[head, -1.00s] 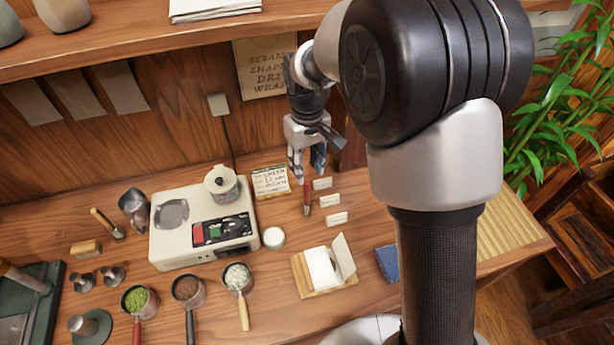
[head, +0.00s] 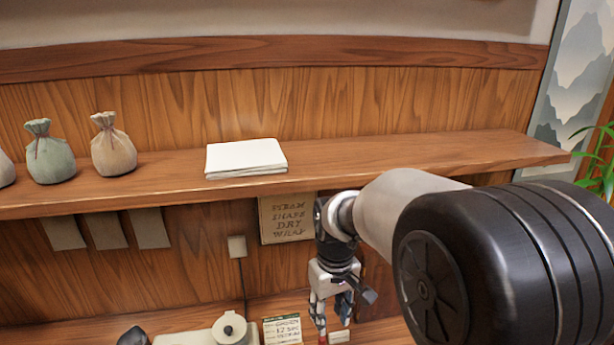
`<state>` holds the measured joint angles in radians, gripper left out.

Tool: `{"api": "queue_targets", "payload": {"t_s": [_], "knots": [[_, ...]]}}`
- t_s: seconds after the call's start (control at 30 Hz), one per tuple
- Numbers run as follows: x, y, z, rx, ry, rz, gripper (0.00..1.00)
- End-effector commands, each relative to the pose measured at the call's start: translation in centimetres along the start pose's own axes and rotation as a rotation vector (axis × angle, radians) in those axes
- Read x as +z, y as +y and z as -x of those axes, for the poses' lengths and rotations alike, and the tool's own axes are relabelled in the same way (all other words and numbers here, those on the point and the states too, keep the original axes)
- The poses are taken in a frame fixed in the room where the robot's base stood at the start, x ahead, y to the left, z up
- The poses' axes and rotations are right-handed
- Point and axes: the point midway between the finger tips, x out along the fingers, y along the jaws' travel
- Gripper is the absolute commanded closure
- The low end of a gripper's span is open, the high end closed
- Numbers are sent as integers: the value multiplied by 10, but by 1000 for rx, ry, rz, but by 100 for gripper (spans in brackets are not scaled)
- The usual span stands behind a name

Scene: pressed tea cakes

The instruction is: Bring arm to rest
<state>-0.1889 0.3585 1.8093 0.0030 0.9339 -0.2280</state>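My arm reaches in from the right of the head view, its large dark joint and pale link in front of the shelf. My gripper (head: 331,316) hangs down below the shelf, over the back of the worktop. Its two fingers stand apart with a gap between them, and I see nothing held. A sliver of a red object (head: 323,340) shows just under the fingertips at the bottom edge; most of it is out of view.
A wooden shelf (head: 430,157) runs across above the gripper, with a white paper stack (head: 246,157) and cloth bags (head: 113,147). A hanging sign (head: 287,219) is behind the arm. A small card (head: 282,329) stands left of the gripper. A plant (head: 600,165) is at far right.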

Motion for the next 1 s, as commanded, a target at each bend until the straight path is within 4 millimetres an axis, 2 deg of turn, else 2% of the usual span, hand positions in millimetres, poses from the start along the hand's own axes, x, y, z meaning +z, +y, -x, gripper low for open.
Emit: {"api": "queue_targets", "payload": {"t_s": [0.03,0.2,0.4,0.57,0.7,0.83,1.0], "knots": [[13,3,20,7,27,-25,65],[63,7,69,26,101,-110,65],[129,4,106,48,187,-211,65],[181,-2,119,65,256,-290,65],[218,-9,120,77,310,-350,65],[240,-14,116,84,344,-389,65],[252,-16,112,88,361,-411,65]]}}
